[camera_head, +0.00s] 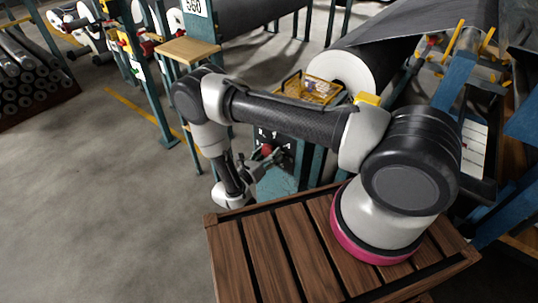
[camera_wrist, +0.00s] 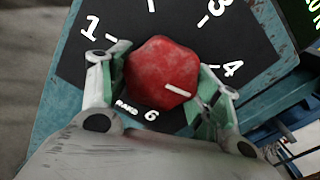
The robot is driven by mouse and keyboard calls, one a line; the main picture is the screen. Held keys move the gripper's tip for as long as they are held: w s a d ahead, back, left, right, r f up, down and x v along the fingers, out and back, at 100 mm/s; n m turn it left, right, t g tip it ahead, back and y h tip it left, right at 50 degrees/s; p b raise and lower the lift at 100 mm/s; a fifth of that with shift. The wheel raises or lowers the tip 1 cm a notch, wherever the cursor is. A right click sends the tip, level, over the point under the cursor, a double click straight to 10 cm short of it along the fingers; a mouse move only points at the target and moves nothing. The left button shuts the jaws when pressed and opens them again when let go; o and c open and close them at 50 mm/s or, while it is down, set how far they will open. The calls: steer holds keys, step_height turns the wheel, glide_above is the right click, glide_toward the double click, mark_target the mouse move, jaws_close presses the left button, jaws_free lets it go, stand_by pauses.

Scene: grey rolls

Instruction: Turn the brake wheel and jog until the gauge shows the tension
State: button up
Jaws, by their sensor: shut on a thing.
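The red, lobed brake wheel (camera_wrist: 160,72) fills the middle of the wrist view. A short white line on it lies on its right side, below the number 4. It sits on a black dial plate (camera_wrist: 185,22) with white numbers, including 1, 3, 4 and 6. My gripper (camera_wrist: 160,88) has one green-padded finger on each side of the wheel and is shut on it. In the head view the wheel (camera_head: 267,150) is a small red spot beside my gripper, partly hidden. A dark display with green characters (camera_wrist: 313,12) is cut off at the wrist view's right corner.
A large grey roll (camera_head: 345,72) with a white end stands behind my arm. A yellow tray (camera_head: 308,88) is in front of it. Teal frame posts (camera_head: 140,75) stand at the left. Open concrete floor (camera_head: 90,200) lies left of my slatted wooden deck.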

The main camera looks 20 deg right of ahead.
steer(key=n, duration=0.6)
steer(key=shift+s+r, duration=0.1)
steer(key=n, duration=0.5)
steer(key=shift+r+n, duration=0.1)
steer(key=shift+n, duration=0.3)
stand_by(0.3)
steer(key=o, duration=1)
steer(key=shift+s, duration=0.1)
steer(key=v, duration=1.1)
steer(key=shift+s+a, duration=0.2)
steer(key=shift+a, duration=0.2)
